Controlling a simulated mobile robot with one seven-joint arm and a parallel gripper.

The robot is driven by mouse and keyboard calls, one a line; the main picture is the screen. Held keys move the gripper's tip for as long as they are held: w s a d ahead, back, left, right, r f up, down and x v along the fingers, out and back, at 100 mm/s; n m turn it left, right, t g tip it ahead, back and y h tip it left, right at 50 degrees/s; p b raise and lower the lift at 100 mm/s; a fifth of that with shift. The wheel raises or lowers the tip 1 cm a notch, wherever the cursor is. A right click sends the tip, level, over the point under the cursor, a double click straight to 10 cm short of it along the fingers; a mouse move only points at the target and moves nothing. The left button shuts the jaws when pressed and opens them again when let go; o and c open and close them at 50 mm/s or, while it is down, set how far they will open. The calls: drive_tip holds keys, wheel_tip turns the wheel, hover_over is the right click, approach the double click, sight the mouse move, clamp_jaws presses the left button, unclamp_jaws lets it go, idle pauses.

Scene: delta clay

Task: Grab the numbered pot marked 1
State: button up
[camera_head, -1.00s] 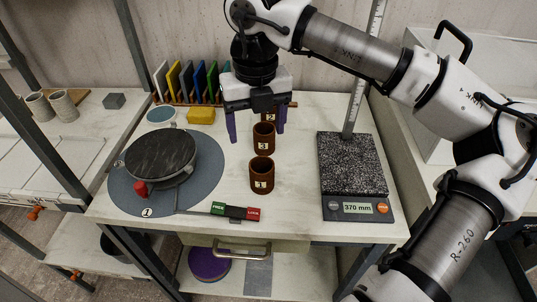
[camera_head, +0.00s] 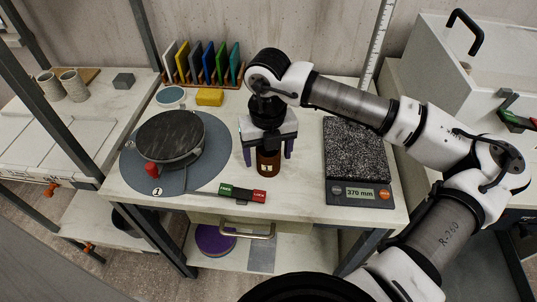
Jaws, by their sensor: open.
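The brown numbered pot marked 1 (camera_head: 268,169) stands upright on the white table, its label facing me. My gripper (camera_head: 268,158) points down over it. Its two purple fingers are apart, one on the left side of the pot and one on the right. The jaws are open, with gaps between the fingers and the pot. The gripper body covers the pot's upper part and hides the pots marked 2 and 3 behind it.
A dark turntable (camera_head: 170,137) sits on a grey disc at left, with a green and red lock slider (camera_head: 242,194) in front. A speckled scale (camera_head: 356,150) reading 370 mm stands at right. Coloured tiles (camera_head: 208,64) and a yellow block (camera_head: 209,97) are behind.

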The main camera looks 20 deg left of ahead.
drive_tip(key=shift+f, duration=0.85)
drive_tip(key=shift+c, duration=0.4)
drive_tip(key=c, duration=1)
drive_tip(key=shift+r, duration=0.2)
